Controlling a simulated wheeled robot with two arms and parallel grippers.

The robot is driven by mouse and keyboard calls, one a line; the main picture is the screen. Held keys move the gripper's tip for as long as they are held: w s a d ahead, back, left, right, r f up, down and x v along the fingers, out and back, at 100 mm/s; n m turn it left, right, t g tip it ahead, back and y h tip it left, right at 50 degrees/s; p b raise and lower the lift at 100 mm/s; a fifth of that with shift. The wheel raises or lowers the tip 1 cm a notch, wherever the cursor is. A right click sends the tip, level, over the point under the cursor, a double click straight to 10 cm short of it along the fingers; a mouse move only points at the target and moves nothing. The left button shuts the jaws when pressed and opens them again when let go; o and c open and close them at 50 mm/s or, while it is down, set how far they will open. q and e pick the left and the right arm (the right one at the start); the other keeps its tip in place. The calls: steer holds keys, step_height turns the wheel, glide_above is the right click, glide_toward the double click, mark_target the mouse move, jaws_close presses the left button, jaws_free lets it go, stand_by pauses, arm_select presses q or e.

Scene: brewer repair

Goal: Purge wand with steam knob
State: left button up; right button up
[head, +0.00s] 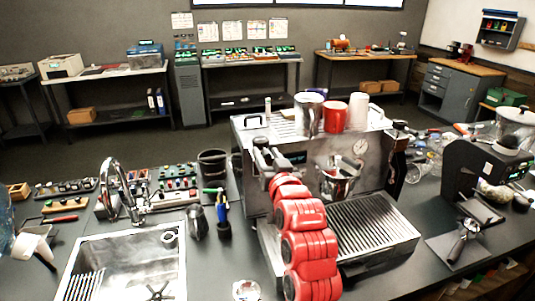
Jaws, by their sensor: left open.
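The steel espresso machine (255,190) stands on the counter in the middle of the head view, with a round gauge (360,147) on its front. My left arm with red links rises from the bottom centre in front of the machine. My left gripper (264,152) is open at the machine's upper left front. The steam knob and wand cannot be made out; my arm and gripper cover that part of the front. I cannot tell whether the gripper touches the machine. A steel pitcher (338,182) is at the front, above the slatted drip tray (372,222). My right gripper is not in view.
A sink (128,262) with a tall faucet (118,185) lies left of the machine. A grinder (470,170) and a portafilter (462,238) are on the right. A red cup (334,116) and other cups stand on the machine top.

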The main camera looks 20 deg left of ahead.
arm_select(q)
jaws_close()
steer(key=shift+f, duration=0.1)
stand_by(1.2)
